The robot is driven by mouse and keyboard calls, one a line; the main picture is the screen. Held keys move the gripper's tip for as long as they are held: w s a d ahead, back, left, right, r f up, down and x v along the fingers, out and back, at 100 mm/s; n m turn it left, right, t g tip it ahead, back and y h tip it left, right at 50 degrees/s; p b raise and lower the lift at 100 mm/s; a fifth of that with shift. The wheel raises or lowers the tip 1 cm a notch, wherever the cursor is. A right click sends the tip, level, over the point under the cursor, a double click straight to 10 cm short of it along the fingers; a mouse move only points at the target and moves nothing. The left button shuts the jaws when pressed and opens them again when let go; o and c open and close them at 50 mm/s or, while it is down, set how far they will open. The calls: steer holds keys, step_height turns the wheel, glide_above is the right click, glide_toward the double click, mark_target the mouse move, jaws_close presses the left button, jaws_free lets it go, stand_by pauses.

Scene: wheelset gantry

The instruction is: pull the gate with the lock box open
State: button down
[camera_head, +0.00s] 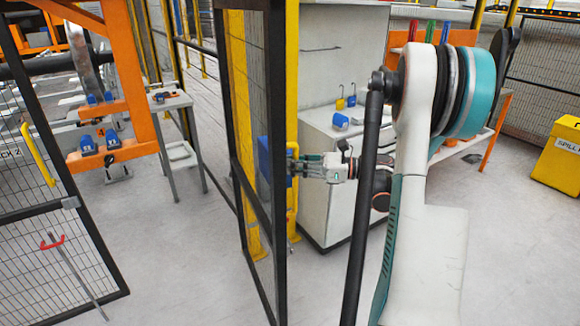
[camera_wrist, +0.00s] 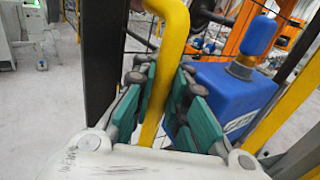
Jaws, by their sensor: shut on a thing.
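The gate (camera_head: 277,228) with the lock box is a black-framed mesh panel seen nearly edge-on in the middle of the head view. Its blue lock box (camera_head: 264,158) sits at mid-height; in the wrist view the blue box (camera_wrist: 232,92) is just right of my gripper. My gripper (camera_head: 297,166) reaches the gate's right side from my arm. In the wrist view its green-padded fingers (camera_wrist: 158,105) are on both sides of a yellow bar handle (camera_wrist: 172,45) and are shut on it. The handle's lower end is hidden behind the gripper.
Another mesh gate (camera_head: 62,262) with a yellow handle (camera_head: 38,153) stands at left. A red-handled rod (camera_head: 75,277) is beside it. A grey cabinet (camera_head: 335,215) stands behind my gripper, and a yellow bin (camera_head: 560,155) is at far right. Floor is clear between the gates.

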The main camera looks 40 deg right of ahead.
steer(key=shift+s+a+f, duration=0.1)
steer(key=shift+s, duration=0.05)
steer(key=c, duration=1.8)
jaws_free()
steer(key=shift+c, duration=0.2)
steer(key=shift+o, duration=1.4)
steer(key=shift+s, duration=0.25)
steer(key=shift+w, duration=0.15)
steer(key=v, duration=1.2)
